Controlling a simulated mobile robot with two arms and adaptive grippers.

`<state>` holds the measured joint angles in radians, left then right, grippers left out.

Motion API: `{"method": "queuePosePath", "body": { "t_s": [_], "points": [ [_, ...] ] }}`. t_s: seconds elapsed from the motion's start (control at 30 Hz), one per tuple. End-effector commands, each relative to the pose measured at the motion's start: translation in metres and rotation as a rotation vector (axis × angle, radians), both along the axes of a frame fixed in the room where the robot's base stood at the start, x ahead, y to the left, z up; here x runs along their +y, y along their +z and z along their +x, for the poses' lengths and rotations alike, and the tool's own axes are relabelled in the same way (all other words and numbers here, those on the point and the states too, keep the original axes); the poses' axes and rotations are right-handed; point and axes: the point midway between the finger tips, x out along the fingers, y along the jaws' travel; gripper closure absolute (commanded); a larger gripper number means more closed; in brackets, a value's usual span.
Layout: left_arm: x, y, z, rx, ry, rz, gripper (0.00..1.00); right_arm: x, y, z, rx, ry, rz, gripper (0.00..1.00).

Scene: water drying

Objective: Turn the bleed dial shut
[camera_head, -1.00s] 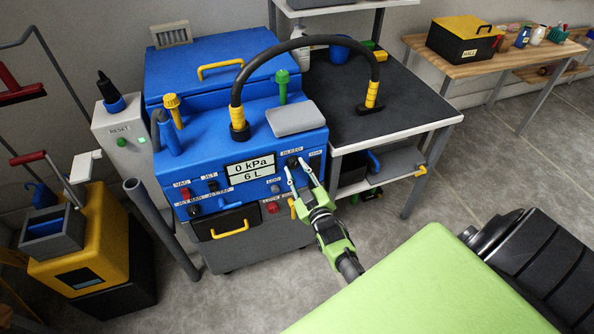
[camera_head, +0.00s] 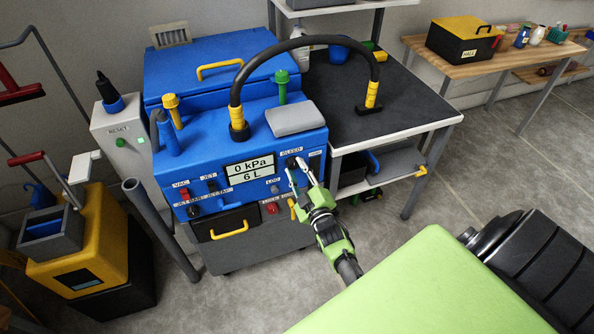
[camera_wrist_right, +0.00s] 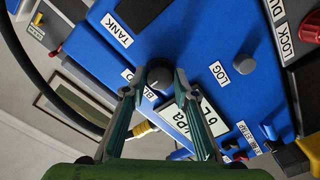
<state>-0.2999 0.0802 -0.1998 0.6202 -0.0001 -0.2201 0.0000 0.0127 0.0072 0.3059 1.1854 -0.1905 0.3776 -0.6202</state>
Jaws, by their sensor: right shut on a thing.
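The bleed dial is a small black round knob on the upper right of the blue machine's front panel, below the BLEED label in the head view. In the right wrist view the bleed dial (camera_wrist_right: 158,74) shows a white mark on its face, beside a partly covered label. My right gripper (camera_head: 295,164) reaches the panel from the lower right. In the right wrist view its two fingers (camera_wrist_right: 160,82) are on either side of the dial, shut on it. The fingers hide part of the dial in the head view. My left gripper is not in view.
The blue machine (camera_head: 242,146) has a display (camera_head: 249,168) reading 0 kPa and 6 L. A red switch (camera_head: 184,193), a LOG button (camera_wrist_right: 244,64) and a black drawer (camera_head: 228,222) are on its front. A black-topped table (camera_head: 420,98) stands to the right.

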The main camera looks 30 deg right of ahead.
Motion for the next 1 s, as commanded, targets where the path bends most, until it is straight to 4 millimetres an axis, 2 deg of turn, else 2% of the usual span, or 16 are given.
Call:
{"method": "queuePosePath", "body": {
  "t_s": [0.1,0.13,0.2,0.5,0.63,0.77,1.0],
  "points": [
    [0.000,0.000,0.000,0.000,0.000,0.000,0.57,0.000,-0.002,-0.001,0.005,0.000,-0.001,0.95],
    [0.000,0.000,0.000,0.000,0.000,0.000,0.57,0.000,-0.002,-0.001,0.005,0.000,-0.001,0.71],
    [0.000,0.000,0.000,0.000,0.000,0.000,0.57,0.000,-0.002,-0.001,0.004,0.001,-0.001,0.57],
    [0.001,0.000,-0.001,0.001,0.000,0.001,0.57,0.000,-0.001,0.000,0.001,0.000,0.000,0.57],
    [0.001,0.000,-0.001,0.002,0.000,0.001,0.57,0.002,-0.001,-0.007,0.002,0.001,0.000,0.57],
    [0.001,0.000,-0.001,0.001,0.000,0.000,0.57,0.006,-0.002,-0.025,0.004,0.001,0.000,0.57],
    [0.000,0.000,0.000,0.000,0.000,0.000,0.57,0.018,-0.002,-0.075,0.004,0.000,0.001,0.57]
  ]
}}
